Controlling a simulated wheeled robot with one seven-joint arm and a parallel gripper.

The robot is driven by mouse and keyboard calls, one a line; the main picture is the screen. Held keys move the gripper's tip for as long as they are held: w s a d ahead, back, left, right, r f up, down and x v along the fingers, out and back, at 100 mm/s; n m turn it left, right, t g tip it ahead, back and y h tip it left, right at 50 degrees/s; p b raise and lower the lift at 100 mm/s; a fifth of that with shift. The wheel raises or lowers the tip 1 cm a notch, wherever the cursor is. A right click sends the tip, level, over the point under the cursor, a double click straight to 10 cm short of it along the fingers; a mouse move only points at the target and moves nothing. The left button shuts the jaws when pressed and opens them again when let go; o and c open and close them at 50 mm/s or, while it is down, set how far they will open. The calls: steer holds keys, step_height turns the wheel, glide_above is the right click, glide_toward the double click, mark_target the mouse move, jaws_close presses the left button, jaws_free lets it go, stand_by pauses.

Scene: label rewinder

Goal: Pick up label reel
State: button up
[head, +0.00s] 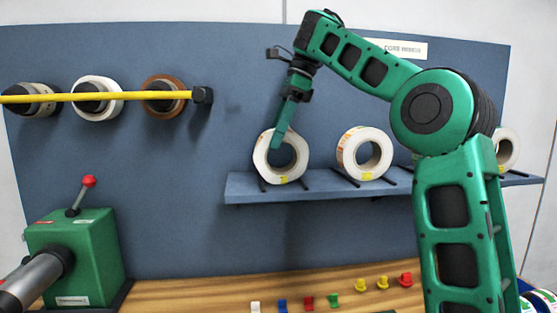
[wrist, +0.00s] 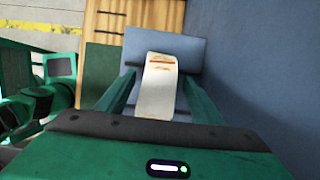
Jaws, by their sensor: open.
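Several white label reels stand on the blue wall shelf (head: 318,188). The left reel (head: 263,160) stands upright at the shelf's left end. It also shows in the wrist view (wrist: 157,88), lying between my two open fingers. My gripper (head: 281,137) points down at this left reel, with a green finger in front of its face in the head view. In the wrist view my gripper (wrist: 153,88) has one finger on each side of the reel, with a gap visible at least on the right. A second reel (head: 347,153) stands to the right on the shelf. A third reel (head: 505,150) is partly hidden behind my arm.
A yellow bar (head: 120,97) crosses in front of several rolls on the blue panel at left. A green machine (head: 75,255) with a red-knobbed lever stands below. Small coloured pieces (head: 308,303) sit on the wooden bench (head: 200,294). The air between machine and shelf is clear.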

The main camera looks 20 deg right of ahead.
steer(key=shift+x, duration=1.95)
jaws_close()
steer(key=shift+r, duration=0.1)
steer(key=shift+r, duration=4.9)
